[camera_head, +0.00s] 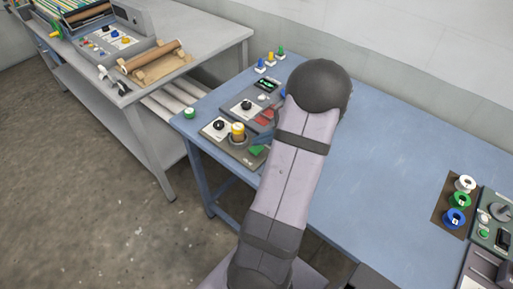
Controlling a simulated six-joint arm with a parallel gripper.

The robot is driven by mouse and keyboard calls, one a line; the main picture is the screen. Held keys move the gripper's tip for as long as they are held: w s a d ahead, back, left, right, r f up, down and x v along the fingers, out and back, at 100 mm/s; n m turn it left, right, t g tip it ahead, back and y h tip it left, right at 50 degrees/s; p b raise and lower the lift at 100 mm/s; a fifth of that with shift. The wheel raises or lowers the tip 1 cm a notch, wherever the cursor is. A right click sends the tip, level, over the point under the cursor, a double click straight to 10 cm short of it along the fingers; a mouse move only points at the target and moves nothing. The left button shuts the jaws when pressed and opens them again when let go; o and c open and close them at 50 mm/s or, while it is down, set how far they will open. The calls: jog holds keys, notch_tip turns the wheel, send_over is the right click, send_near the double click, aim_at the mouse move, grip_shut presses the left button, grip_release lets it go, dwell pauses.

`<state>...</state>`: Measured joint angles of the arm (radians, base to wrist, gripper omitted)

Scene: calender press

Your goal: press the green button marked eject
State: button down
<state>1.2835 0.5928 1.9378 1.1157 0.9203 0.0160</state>
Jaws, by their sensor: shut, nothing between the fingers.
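Several green parts show, and no label is readable at this size, so I cannot tell which is marked eject. A round green button (190,113) sits at the blue table's left corner. A flat green piece (257,150) lies on the near grey control panel (216,138), partly behind my arm. A small green-topped piece (281,51) stands at the table's back edge. A green ring-shaped piece (459,200) sits on a brown board at the right. My arm reaches up across the table, and its links hide the gripper and part of the panels.
The panels carry black knobs, a yellow cylinder (237,131), a red piece (264,117) and a small green display (267,85). A grey bench (215,35) with a machine stands left. A wall runs behind.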

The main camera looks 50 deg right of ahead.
aim_at(260, 149)
jog(key=shift+f, duration=0.2)
jog(key=shift+f+b, duration=0.25)
jog(key=shift+b, duration=0.2)
jog(key=shift+f+b, duration=0.75)
jog(key=shift+f, duration=0.05)
dwell(1.4)
jog(key=shift+r, duration=0.1)
jog(key=shift+r+p, duration=0.95)
jog(key=shift+r, duration=0.2)
jog(key=shift+r, duration=0.1)
jog(key=shift+r+p, duration=1.9)
jog(key=shift+r, duration=0.55)
jog(key=shift+f, duration=0.1)
